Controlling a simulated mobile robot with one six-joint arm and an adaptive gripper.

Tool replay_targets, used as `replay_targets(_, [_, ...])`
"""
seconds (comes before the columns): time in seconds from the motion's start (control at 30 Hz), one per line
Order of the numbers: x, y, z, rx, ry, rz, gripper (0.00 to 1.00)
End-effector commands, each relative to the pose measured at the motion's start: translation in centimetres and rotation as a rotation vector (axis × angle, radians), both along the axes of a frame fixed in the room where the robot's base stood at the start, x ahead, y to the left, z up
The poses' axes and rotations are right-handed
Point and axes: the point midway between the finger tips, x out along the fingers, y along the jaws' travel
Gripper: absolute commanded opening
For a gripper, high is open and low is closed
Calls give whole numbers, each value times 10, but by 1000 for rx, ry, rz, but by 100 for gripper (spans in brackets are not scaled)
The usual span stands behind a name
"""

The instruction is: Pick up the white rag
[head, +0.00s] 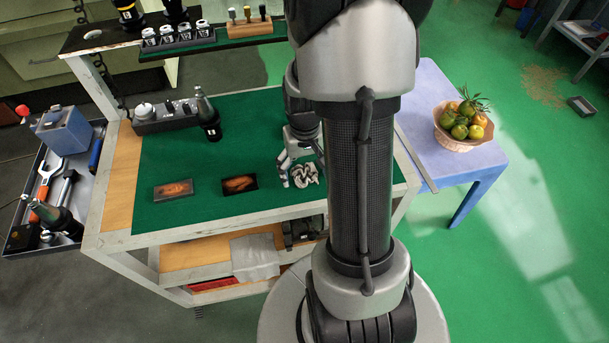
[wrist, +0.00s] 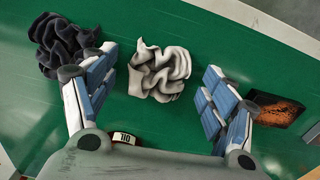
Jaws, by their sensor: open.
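The white rag (wrist: 160,70) is a crumpled cloth on the green cart top. In the wrist view it lies between and just beyond the tips of my gripper (wrist: 155,85), which is open and empty. In the head view the white rag (head: 304,174) shows beside my gripper (head: 296,165), partly near my arm. A dark crumpled rag (wrist: 66,45) lies to the left of the white one in the wrist view, close to the left finger. My arm hides that part of the cart in the head view.
A fruit bowl (head: 458,138) sits on the blue table (head: 430,90) at right.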

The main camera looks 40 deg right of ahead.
Motion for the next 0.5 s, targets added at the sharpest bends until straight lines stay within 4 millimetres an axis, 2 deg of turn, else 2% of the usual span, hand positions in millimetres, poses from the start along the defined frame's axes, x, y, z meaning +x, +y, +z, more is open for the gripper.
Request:
replay_targets(0.1, [0,0,1,0,0,0,76])
replay_targets(0.5, [0,0,1,0,0,0,50])
